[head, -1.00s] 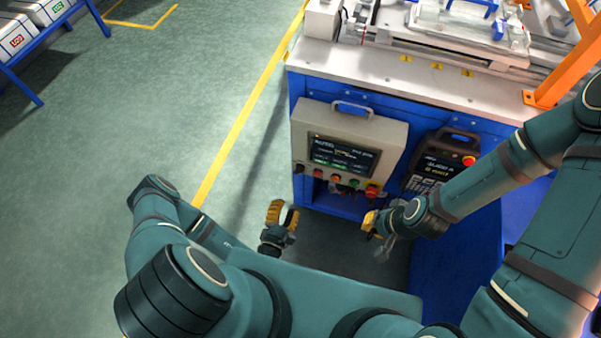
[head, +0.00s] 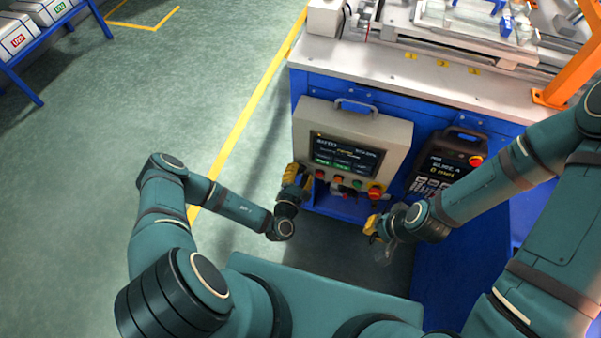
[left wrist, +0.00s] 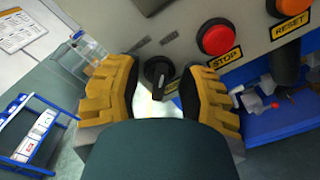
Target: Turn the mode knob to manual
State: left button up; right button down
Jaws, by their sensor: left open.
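The mode knob (left wrist: 158,73) is a black rotary knob on the grey control panel (head: 397,136), at the panel's lower left corner. In the left wrist view it shows between the yellow fingers of my left gripper (left wrist: 158,88), which are open on either side of it; I cannot tell whether they touch it. In the head view my left gripper (head: 296,180) is at the panel's lower left and hides the knob. My right gripper (head: 375,228) is below and right of the panel, near the machine's front; its opening is too small to tell.
A red stop button (left wrist: 216,39) and an orange reset button (left wrist: 291,7) sit right of the knob. A teach pendant (head: 440,165) hangs right of the panel. The white worktop (head: 440,75) with fixtures is above. Green floor (head: 130,110) is free at left.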

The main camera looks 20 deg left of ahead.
pick_arm(q)
grip_shut()
dwell(0.3)
jog(key=shift+r+n+p, duration=0.2)
jog(key=shift+n+p, duration=0.75)
jog(key=shift+n, duration=0.05)
jog(key=shift+a+n+p, duration=0.1)
jog(key=shift+n+p, duration=0.6)
jog(key=shift+n, duration=0.5)
jog(key=n+p, duration=0.1)
jog(key=n, duration=0.3)
jog(key=shift+w, duration=0.1)
jog(key=shift+n, duration=0.3)
